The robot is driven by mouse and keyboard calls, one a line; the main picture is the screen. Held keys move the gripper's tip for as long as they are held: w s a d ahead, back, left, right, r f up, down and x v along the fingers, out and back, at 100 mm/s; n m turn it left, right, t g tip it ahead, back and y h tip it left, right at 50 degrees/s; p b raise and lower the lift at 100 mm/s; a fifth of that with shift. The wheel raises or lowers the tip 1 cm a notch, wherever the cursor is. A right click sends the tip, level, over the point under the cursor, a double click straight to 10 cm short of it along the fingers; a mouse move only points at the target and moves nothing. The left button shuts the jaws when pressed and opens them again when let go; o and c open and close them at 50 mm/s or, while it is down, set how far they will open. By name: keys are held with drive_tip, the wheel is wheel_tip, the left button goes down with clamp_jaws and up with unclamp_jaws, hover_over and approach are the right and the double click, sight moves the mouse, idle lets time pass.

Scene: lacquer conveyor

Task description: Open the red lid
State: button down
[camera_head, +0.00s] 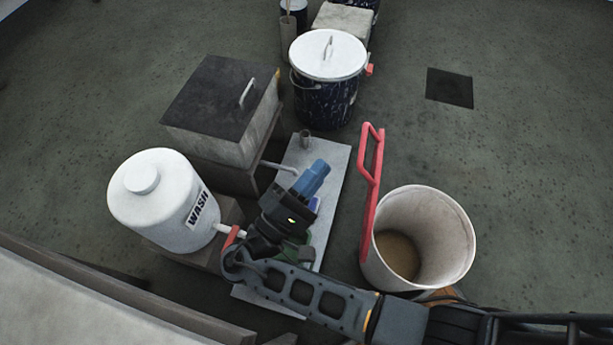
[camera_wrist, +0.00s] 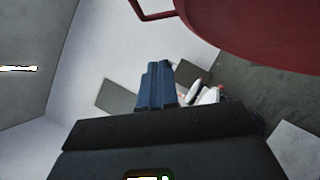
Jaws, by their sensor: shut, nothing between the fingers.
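The red lid (camera_head: 371,200) stands upright, nearly edge-on, at the left rim of the pale bucket (camera_head: 462,240). The bucket's mouth is uncovered and shows a brown bottom. A red handle (camera_head: 378,150) shows at the lid's upper end. My gripper (camera_head: 318,168) is to the left of the lid, apart from it, with its blue fingers shut and empty. In the wrist view the blue fingers (camera_wrist: 156,82) are together, and the dark red lid (camera_wrist: 265,30) with part of its handle fills the upper right.
A white WASH container (camera_head: 150,205) with a red-handled tap stands left of my arm. A grey box with a dark lid (camera_head: 220,95) and a dark speckled pot with a white lid (camera_head: 328,60) stand behind. A pale board (camera_head: 335,165) lies under my gripper.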

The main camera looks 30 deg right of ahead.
drive_tip(key=d+r, duration=0.4)
drive_tip(key=d, duration=0.3)
drive_tip(key=shift+w+d+p, duration=0.15)
drive_tip(key=shift+d+p, duration=0.25)
drive_tip(key=s+d+p, duration=0.2)
drive_tip(key=shift+s+d+r, duration=0.2)
drive_tip(key=shift+d+r, duration=0.15)
drive_tip(key=shift+r, duration=0.05)
drive_tip(key=v, duration=0.8)
